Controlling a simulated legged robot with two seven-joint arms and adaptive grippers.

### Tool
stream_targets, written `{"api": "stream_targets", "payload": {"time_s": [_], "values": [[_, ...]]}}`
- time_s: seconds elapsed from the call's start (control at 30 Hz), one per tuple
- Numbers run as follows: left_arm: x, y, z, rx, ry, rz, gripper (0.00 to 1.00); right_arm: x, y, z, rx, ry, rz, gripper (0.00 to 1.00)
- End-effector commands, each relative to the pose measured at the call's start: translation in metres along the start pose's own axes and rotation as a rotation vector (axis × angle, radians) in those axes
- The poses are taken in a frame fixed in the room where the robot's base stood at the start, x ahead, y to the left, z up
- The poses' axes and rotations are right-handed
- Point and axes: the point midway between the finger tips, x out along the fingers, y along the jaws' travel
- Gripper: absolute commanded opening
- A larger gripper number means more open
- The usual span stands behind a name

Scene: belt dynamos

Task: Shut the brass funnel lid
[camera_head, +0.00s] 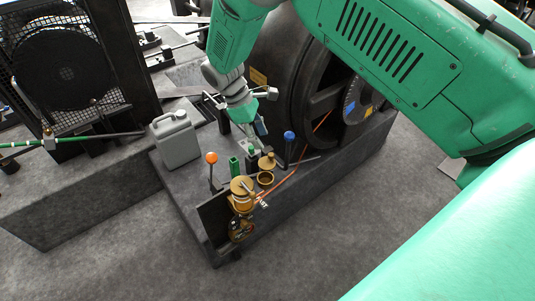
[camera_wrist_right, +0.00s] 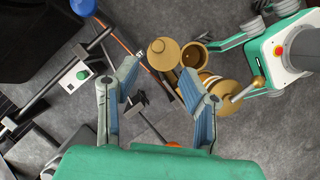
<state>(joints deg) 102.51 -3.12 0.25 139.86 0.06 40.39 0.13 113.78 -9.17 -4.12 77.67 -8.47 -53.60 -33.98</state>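The brass lid (camera_head: 267,162) stands open beside the small brass funnel cup (camera_head: 265,178), whose mouth shows uncovered. In the wrist view the round lid (camera_wrist_right: 163,53) lies left of the open cup (camera_wrist_right: 193,56). My right gripper (camera_head: 256,138) hangs just behind the lid in the head view. In the wrist view its two fingers (camera_wrist_right: 158,95) are spread, with nothing between the pads, and the lid is beyond them. My left gripper does not show in the head view; a green and white arm part (camera_wrist_right: 290,50) at the wrist view's right may belong to it.
A larger brass disc (camera_head: 242,186) sits left of the cup. An orange-knobbed lever (camera_head: 211,158) and a blue-knobbed lever (camera_head: 289,136) stand nearby. A grey jerrycan (camera_head: 176,140) is at left, a large dark wheel (camera_head: 305,75) behind. The floor in front is clear.

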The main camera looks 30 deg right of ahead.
Motion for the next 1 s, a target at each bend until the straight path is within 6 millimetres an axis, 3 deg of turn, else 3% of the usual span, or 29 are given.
{"api": "stream_targets", "payload": {"time_s": [0.1, 0.33, 0.8, 0.9, 1.0], "values": [[0.004, 0.000, 0.000, 0.000, 0.000, 0.000, 0.78, 0.029, 0.001, 0.001, 0.000, -0.001, -0.003, 0.37], [0.009, 0.000, 0.000, 0.001, 0.000, 0.000, 0.78, 0.064, -0.001, 0.000, 0.001, 0.000, 0.000, 0.37], [0.010, 0.000, 0.000, 0.000, 0.001, 0.000, 0.78, 0.076, 0.000, 0.000, 0.001, 0.001, 0.001, 0.37], [0.010, 0.000, 0.000, 0.000, 0.001, 0.000, 0.78, 0.076, 0.000, 0.000, 0.001, 0.002, 0.001, 0.02], [0.010, 0.000, 0.000, 0.000, 0.001, 0.000, 0.78, 0.076, 0.000, 0.000, 0.001, 0.002, 0.000, 0.00]]}}
